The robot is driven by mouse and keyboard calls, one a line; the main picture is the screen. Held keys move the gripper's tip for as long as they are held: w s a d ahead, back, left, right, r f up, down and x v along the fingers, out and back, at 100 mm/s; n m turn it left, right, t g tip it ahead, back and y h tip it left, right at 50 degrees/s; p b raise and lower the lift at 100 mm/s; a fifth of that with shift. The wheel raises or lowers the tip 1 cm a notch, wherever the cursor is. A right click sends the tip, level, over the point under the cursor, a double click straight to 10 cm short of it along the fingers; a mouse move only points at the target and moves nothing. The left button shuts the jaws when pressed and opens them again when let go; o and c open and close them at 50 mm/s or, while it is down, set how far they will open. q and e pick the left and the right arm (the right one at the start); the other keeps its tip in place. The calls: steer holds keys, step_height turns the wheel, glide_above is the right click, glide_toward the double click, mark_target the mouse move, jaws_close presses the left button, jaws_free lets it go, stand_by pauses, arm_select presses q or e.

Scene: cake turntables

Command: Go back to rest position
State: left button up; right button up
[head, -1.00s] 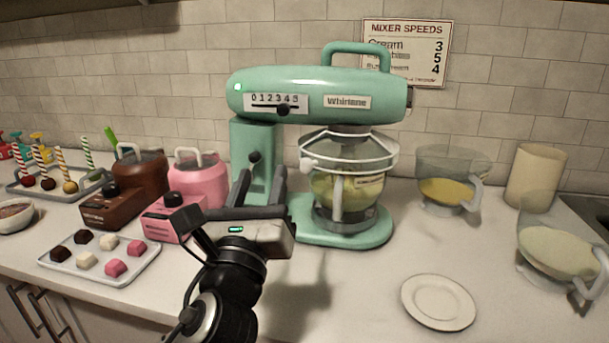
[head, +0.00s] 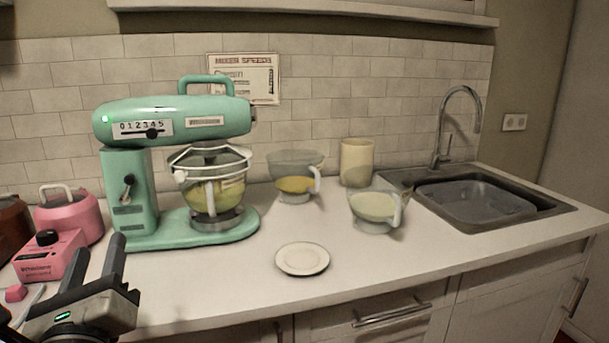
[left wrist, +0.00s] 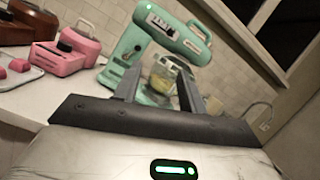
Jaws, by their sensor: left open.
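My left gripper (head: 98,262) is at the lower left of the head view, in front of the counter's front part. Its two fingers are apart with nothing between them. In the left wrist view its fingers (left wrist: 158,88) are also apart and point toward the mixer. The mint green stand mixer (head: 172,122) stands on the counter behind and to the right of the gripper, apart from it. It also shows in the left wrist view (left wrist: 172,32). The mixer's glass bowl (head: 212,192) holds a pale yellow mix. My right gripper is not in view.
A jug with yellow liquid (head: 295,184), a jug with cream liquid (head: 373,207), a beige canister (head: 356,162) and a white plate (head: 302,259) stand to the right. A sink (head: 480,200) is at the right end.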

arm_select(q)
steer(key=d+f+n+g+h, duration=0.25)
steer(key=f+n, duration=0.25)
steer(key=f, duration=0.4)
steer(key=d+f+n+g+h, duration=0.2)
steer(key=d+f+n+h, duration=0.15)
steer(key=f, duration=0.65)
steer(key=s+d+f+n+g+h, duration=0.2)
steer(key=s+d+f+n, duration=0.2)
steer(key=f+n, duration=0.4)
steer(key=s+d+f+n+g+h, duration=0.2)
steer(key=s+d+f+n+g, duration=0.1)
steer(key=s+f+n, duration=0.3)
step_height(320, 180, down, 2)
steer(key=n, duration=0.3)
steer(key=shift+s+d+f+h, duration=0.15)
steer(key=shift+s+d+h, duration=0.1)
steer(key=shift+d+h, duration=0.1)
